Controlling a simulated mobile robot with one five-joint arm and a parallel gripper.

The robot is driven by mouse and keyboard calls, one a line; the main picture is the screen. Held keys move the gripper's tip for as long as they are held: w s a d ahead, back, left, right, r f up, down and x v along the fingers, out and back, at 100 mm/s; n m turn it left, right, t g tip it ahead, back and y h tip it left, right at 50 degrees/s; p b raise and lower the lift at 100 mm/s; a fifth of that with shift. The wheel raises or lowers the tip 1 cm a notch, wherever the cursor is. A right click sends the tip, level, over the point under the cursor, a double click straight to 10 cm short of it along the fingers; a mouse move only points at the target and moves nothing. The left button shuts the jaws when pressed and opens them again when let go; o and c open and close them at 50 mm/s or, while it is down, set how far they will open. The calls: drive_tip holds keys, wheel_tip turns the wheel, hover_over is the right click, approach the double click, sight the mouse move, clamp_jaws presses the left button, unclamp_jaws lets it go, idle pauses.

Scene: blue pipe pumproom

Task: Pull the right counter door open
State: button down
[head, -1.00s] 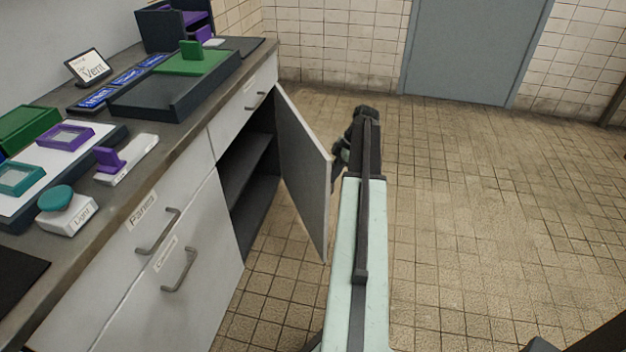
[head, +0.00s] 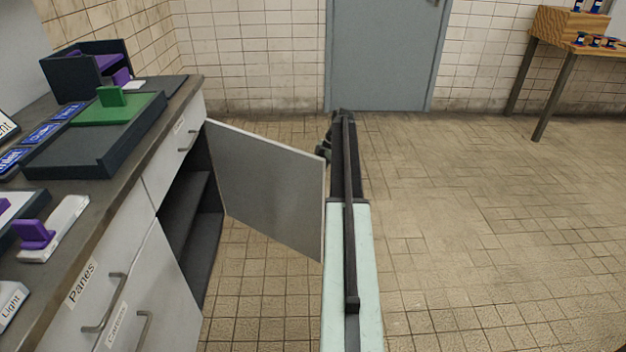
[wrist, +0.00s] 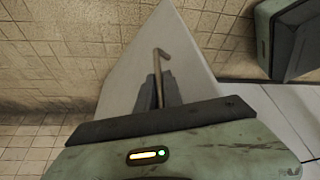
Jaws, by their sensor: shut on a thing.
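The right counter door (head: 265,190) stands wide open, swung out from the counter, with its grey inner face toward the head camera. Dark shelves show in the open compartment (head: 190,225) behind it. My gripper (head: 325,148) is at the far side of the door's free edge, partly hidden by my arm. In the wrist view the door's white outer face (wrist: 190,65) lies in front of my gripper (wrist: 158,95), whose dark fingers are shut on the door's bent bar handle (wrist: 163,62).
The counter's left door and drawers (head: 150,295) are closed. The countertop (head: 110,185) holds trays, labels and purple and green pieces. A grey room door (head: 385,55) is in the back wall. A wooden table (head: 575,40) stands at the back right. The tiled floor (head: 470,230) on the right is clear.

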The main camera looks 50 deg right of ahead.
drive_tip(key=shift+s+d, duration=0.1)
drive_tip(key=shift+s, duration=0.2)
drive_tip(key=c, duration=1.5)
unclamp_jaws()
drive_tip(key=shift+w, duration=0.2)
drive_tip(key=p+v, duration=0.7)
drive_tip(key=shift+r, duration=0.45)
